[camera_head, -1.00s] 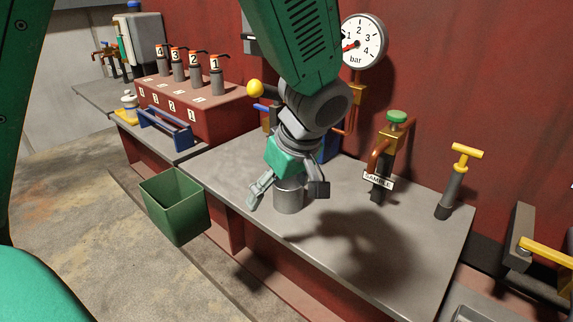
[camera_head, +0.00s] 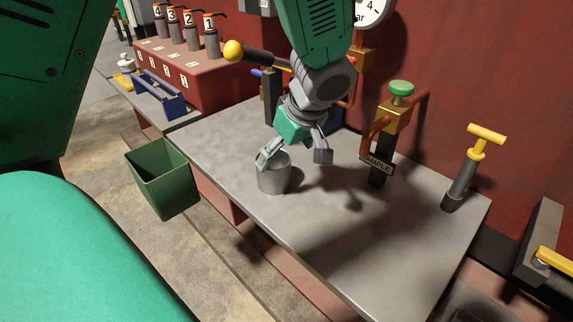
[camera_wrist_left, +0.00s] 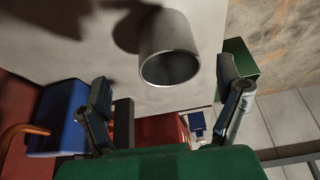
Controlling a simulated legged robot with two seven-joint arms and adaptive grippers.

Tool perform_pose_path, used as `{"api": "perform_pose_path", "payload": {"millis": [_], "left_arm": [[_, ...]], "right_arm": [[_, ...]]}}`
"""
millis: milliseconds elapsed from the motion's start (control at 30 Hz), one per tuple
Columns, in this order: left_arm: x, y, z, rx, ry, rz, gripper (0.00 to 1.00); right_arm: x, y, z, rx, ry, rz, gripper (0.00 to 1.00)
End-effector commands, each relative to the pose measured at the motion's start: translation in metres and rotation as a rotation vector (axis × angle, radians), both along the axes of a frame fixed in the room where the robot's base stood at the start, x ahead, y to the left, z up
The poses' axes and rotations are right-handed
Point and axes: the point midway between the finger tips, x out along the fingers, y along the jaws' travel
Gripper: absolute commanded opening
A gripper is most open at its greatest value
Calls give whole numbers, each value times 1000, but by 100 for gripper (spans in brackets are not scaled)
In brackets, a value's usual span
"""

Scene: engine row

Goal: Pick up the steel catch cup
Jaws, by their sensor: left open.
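The steel catch cup (camera_head: 273,178) is a plain grey cylinder standing upright on the grey bench top (camera_head: 330,220), near its front edge. My left gripper (camera_head: 295,157) is open above and just right of the cup in the head view. Its left finger overlaps the cup's rim there; I cannot tell whether it touches. In the left wrist view the cup (camera_wrist_left: 168,50) shows its open mouth, beyond the spread fingertips of the left gripper (camera_wrist_left: 165,80), with nothing between the fingers. My right gripper is not in view.
A green bin (camera_head: 163,178) hangs at the bench's left front. A sample tap (camera_head: 392,120) with a green knob and a yellow-handled pump (camera_head: 468,165) stand on the right. A yellow-knobbed lever (camera_head: 250,52) is behind left of the gripper. The bench's right front is clear.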

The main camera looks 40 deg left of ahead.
Motion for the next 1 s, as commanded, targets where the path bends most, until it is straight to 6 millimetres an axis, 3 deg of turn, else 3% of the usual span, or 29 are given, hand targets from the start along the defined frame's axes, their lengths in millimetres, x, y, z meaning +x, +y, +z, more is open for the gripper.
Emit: {"api": "perform_pose_path", "payload": {"millis": [500, 800, 933, 967, 1000], "left_arm": [[-1, 21, -51, 2, 1, 3, 86], [-1, 27, -54, -2, -3, 2, 86], [0, 30, -56, -5, -2, 2, 40], [0, 31, -56, -6, -1, 2, 33], [0, 31, -56, -6, -1, 2, 32]], "right_arm": [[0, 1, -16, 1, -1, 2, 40], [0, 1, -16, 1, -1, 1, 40], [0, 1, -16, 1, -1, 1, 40], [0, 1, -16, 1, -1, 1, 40], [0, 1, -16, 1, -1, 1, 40]]}}
